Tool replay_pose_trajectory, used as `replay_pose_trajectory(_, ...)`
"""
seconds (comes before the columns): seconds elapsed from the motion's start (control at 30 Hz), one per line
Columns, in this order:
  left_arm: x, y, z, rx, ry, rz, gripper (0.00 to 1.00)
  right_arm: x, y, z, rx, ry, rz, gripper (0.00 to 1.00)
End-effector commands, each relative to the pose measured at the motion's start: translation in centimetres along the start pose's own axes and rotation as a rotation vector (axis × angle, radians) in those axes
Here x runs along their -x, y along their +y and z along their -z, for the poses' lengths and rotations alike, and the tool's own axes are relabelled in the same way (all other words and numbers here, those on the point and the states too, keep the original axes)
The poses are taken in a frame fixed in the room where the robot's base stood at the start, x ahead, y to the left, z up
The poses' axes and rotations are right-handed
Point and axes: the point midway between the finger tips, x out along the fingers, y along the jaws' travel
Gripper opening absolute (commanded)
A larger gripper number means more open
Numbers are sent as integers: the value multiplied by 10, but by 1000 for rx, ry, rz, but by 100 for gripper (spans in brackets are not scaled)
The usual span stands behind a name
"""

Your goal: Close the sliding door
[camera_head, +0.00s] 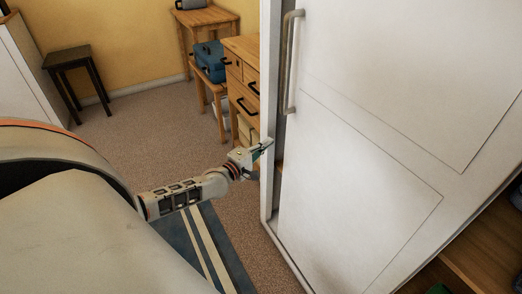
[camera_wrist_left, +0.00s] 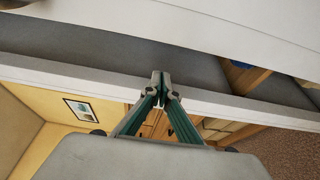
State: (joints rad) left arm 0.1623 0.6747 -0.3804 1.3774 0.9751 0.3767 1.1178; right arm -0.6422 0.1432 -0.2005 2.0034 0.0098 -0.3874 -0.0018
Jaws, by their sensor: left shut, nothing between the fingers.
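The white sliding door (camera_head: 375,150) fills the right of the head view, with a long upright handle (camera_head: 290,62) near its left edge. A white frame post (camera_head: 268,110) stands to its left, with a narrow dark gap between post and door. Right of the door, an open wooden interior shows. My left gripper (camera_head: 266,146) is shut and empty, its tips at or close to the post; contact cannot be told. In the left wrist view its fingers (camera_wrist_left: 160,85) are together, pointing at a white frame edge (camera_wrist_left: 70,75). My right gripper is not in view.
A wooden drawer unit (camera_head: 240,85) stands behind the post. A small table with a blue case (camera_head: 209,60) and a dark stool (camera_head: 72,70) are at the back. A striped rug (camera_head: 205,245) lies below my left arm. The carpet between is clear.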

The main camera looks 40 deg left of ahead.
Motion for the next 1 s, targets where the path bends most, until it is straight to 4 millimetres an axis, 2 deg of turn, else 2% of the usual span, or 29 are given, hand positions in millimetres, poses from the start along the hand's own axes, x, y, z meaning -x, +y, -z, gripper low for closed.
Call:
replay_pose_trajectory(0.27, -36, -2, -1, 0, -1, 1, 0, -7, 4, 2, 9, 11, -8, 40)
replay_pose_trajectory(0.3, -32, 1, -10, 4, -3, 1, 0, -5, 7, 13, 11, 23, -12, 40)
replay_pose_trajectory(0.47, -26, 4, -26, 2, -1, -2, 0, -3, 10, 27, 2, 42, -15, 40)
replay_pose_trajectory(0.63, -21, 2, -36, 0, -1, -1, 0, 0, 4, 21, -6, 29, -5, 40)
replay_pose_trajectory(0.83, -20, 0, -38, -2, -1, 0, 0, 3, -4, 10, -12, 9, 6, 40)
replay_pose_trajectory(1.0, -20, 0, -38, -1, -1, 0, 0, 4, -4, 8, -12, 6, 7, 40)
